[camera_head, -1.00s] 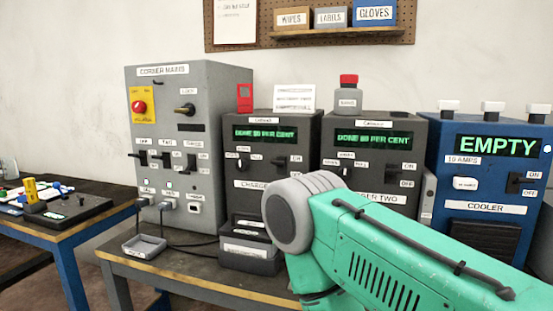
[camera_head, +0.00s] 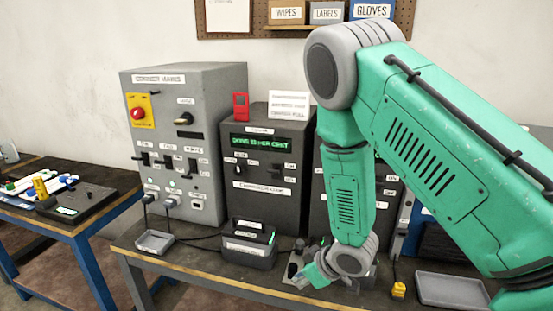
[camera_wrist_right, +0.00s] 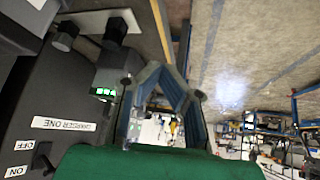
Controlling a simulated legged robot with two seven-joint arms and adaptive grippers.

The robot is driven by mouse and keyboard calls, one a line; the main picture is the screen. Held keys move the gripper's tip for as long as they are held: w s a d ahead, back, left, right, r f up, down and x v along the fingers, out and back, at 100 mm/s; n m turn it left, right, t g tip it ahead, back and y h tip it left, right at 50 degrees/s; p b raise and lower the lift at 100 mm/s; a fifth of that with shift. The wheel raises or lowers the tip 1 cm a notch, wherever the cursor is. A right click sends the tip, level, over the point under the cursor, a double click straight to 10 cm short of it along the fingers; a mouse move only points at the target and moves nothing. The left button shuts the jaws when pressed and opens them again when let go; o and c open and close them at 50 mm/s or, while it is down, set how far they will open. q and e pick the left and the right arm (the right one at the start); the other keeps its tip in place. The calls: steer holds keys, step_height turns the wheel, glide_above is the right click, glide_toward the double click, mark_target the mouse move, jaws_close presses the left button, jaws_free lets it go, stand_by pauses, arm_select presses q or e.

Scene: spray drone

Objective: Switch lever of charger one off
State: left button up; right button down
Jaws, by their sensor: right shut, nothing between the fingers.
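Charger one (camera_head: 265,195) is a dark grey box in the middle of the bench, its green display lit with "DONE" text. Its switch lever (camera_head: 276,168) is on the right of its front, beside small ON and OFF labels; its exact position is too small to read. In the right wrist view, the charger one label (camera_wrist_right: 63,124) and the OFF and ON labels show at the left, with part of a dark lever (camera_wrist_right: 42,163). My right gripper (camera_head: 298,270) is low in front of the chargers, shut and empty, apart from the lever. Its blue fingers (camera_wrist_right: 165,72) converge in the wrist view. My left gripper is out of view.
The grey corner mains cabinet (camera_head: 180,190) stands left of charger one. A battery holder (camera_head: 248,250) and a small tray (camera_head: 154,242) sit in front. My right arm hides much of charger two (camera_head: 325,215) and the cooler. Another tray (camera_head: 450,290) lies at right.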

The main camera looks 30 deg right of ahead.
steer(key=w+d+r+n+t+y, duration=0.1)
steer(key=w+d+r+n, duration=0.2)
steer(key=r, duration=0.6)
steer(key=w+d+r+n+t, duration=0.2)
steer(key=w+d+r, duration=0.25)
steer(key=r, duration=0.45)
steer(key=w+d+r+n+t+y, duration=0.15)
steer(key=w+r, duration=0.35)
steer(key=r, duration=0.5)
steer(key=shift+n+g+h, duration=0.25)
steer(key=shift+n+h, duration=0.1)
steer(key=w+f, duration=0.9)
steer(key=w, duration=0.1)
steer(key=shift+a+f, duration=0.15)
steer(key=shift+a, duration=0.25)
